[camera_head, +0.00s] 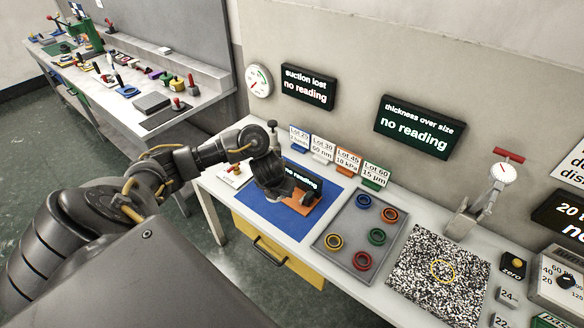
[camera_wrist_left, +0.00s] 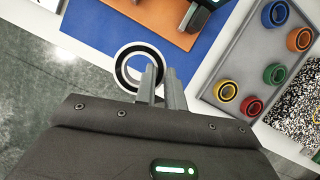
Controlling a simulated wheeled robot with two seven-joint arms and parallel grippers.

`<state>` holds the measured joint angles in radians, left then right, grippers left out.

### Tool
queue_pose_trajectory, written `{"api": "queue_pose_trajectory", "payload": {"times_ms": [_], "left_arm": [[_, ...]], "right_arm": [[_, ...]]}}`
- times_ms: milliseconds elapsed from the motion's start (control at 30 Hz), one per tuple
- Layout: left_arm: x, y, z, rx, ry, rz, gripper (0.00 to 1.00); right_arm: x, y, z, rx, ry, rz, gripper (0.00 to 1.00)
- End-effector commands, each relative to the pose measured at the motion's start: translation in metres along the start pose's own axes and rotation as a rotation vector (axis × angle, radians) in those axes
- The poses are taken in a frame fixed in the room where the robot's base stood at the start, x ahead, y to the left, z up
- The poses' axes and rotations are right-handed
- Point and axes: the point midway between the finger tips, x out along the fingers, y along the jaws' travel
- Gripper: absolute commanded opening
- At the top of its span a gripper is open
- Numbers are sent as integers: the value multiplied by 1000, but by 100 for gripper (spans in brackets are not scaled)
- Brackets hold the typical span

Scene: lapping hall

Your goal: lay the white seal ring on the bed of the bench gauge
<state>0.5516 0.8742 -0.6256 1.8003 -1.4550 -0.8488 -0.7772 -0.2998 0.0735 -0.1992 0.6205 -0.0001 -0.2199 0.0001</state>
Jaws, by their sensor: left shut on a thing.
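The white seal ring (camera_wrist_left: 121,62) has a dark inner lining and shows in the left wrist view. My left gripper (camera_wrist_left: 158,80) is shut on one side of its wall. The ring's near edge of the blue mat is behind it in that view. In the head view my left gripper (camera_head: 277,196) is above the blue mat, and the ring is hidden there. What looks to be the bench gauge has an orange bed (camera_head: 304,206) and a black "no reading" display (camera_head: 303,178). The orange bed (camera_wrist_left: 150,14) also shows in the wrist view, ahead of the ring. My right gripper is not in view.
The blue mat (camera_head: 325,214) lies under the gauge. A grey tray (camera_head: 338,222) with several coloured rings is to its right. Lot cards (camera_head: 322,150) stand behind. A speckled plate (camera_head: 412,262) and a dial stand (camera_head: 466,216) are farther right.

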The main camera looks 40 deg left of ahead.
Motion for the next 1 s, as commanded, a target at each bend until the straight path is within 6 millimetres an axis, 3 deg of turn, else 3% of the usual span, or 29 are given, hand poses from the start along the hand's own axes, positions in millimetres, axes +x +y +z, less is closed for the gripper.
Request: {"api": "queue_pose_trajectory", "payload": {"times_ms": [300,500,633,900,1000], "left_arm": [[73,-4,56,-9,6,-8,0],[114,-2,68,-3,3,-6,0],[125,-2,75,0,2,-4,0],[128,-1,80,2,1,-2,0],[137,-2,80,0,2,-3,0]], "right_arm": [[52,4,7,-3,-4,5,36],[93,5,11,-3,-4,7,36],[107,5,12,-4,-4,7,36],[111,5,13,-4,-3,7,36],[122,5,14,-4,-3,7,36]]}}
